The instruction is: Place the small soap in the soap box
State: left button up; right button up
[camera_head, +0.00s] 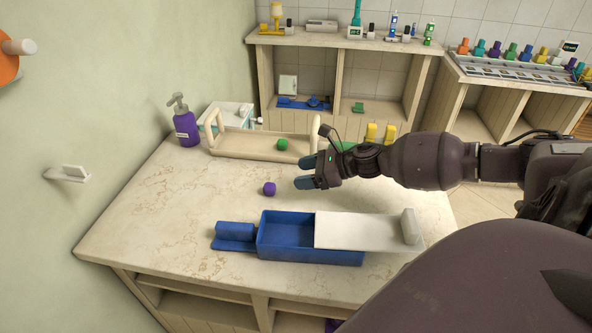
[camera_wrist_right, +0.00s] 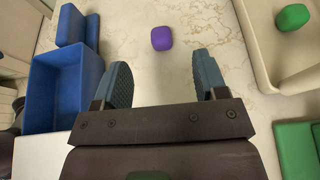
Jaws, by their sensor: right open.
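A small purple soap (camera_head: 269,188) lies alone on the marble counter, left of my right gripper (camera_head: 304,172). In the right wrist view the purple soap (camera_wrist_right: 162,38) lies ahead of the open, empty fingers (camera_wrist_right: 165,82), apart from them. The blue soap box (camera_head: 285,236) stands near the counter's front. Its white lid (camera_head: 365,230) covers the right part and the left part is open and looks empty. The box (camera_wrist_right: 62,90) shows at the left in the wrist view. My left gripper is not in view.
A beige tray (camera_head: 240,146) with a green piece (camera_head: 282,144) stands behind. A purple pump bottle (camera_head: 185,124) is at the back left. A blue block (camera_head: 235,232) adjoins the box's left side. The counter (camera_head: 160,215) is clear at left.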

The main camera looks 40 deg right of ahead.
jog(key=w+a+r+m+t+b, duration=0.15)
jog(key=w+a+r, duration=0.25)
jog(key=w+r, duration=0.4)
jog(key=w+a+r+m+t+b, duration=0.1)
jog(key=w+a+r+t+b, duration=0.1)
jog(key=w+a+r, duration=0.4)
jog(key=m+g+h+b, duration=0.2)
jog(key=m+g+h, duration=0.7)
jog(key=m+g, duration=0.6)
send_over(270, 185)
notch_tip(270, 185, down, 9)
jog(key=t, duration=0.1)
jog(key=shift+m, duration=0.25)
notch_tip(270, 185, down, 5)
jog(key=shift+d+r+b, duration=0.15)
jog(key=shift+r+b, duration=0.05)
jog(key=shift+b, duration=0.2)
jog(key=shift+f, duration=0.75)
jog(key=f+b, duration=0.1)
jog(key=f, duration=0.3)
jog(key=shift+w+a+f+b, duration=0.1)
jog(key=shift+a+f+b, duration=0.1)
jog(key=shift+b, duration=0.15)
jog(key=shift+f, duration=0.2)
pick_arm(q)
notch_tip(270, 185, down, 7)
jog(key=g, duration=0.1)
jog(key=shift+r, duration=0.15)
pick_arm(e)
jog(key=shift+r, duration=0.15)
